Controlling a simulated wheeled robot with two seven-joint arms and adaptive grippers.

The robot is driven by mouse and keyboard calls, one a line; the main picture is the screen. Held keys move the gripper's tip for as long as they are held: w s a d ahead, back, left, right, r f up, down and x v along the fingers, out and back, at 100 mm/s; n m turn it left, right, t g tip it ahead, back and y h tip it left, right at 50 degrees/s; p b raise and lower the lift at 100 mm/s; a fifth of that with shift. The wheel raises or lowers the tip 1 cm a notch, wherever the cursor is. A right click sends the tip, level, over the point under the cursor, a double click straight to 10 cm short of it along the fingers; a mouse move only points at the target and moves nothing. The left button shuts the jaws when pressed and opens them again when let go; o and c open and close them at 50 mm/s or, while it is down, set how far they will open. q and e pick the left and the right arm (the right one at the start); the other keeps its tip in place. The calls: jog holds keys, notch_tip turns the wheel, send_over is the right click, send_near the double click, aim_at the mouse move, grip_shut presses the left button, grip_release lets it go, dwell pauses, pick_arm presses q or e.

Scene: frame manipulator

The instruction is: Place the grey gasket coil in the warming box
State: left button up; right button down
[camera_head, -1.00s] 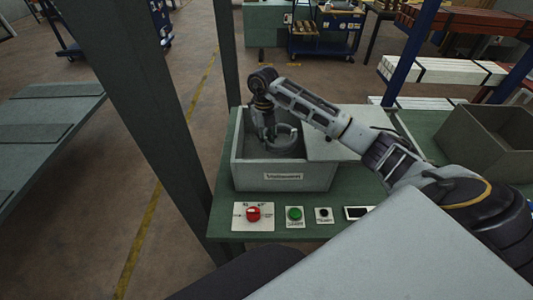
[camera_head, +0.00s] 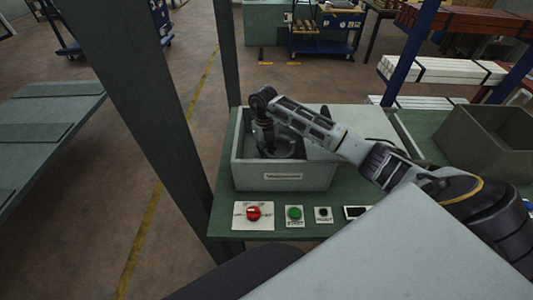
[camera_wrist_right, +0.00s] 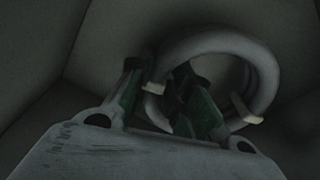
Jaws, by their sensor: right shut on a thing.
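The warming box (camera_head: 283,178) is a grey open-topped box with a white label on its front, standing on the green bench. My right gripper (camera_head: 268,148) reaches down inside it from above. It is shut on the grey gasket coil (camera_head: 286,150), a thick looped ring with pale ties. In the right wrist view the coil (camera_wrist_right: 213,43) loops around and beyond the fingers (camera_wrist_right: 168,88), with dark box walls around it. Whether the coil touches the box floor cannot be told. My left gripper is not in view.
A red knob (camera_head: 253,213), a green button (camera_head: 295,213) and a black button (camera_head: 323,213) sit on the bench in front of the box. A pale flat panel (camera_head: 352,145) lies to its right. A larger grey open bin (camera_head: 490,145) stands at the far right.

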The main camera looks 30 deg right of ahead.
jog(key=shift+f, duration=0.55)
jog(key=c, duration=1.3)
grip_release()
jog(key=shift+f, duration=0.1)
jog(key=shift+w+d+r+b, duration=0.1)
jog(key=shift+w+r+b, duration=0.2)
jog(key=shift+r, duration=1.7)
jog(key=shift+w+r+b, duration=0.15)
jog(key=shift+r+b, duration=0.15)
jog(key=shift+r, duration=1.75)
jog(key=shift+w+d+r+b, duration=0.1)
jog(key=shift+w+r+b, duration=0.2)
jog(key=shift+r, duration=1.7)
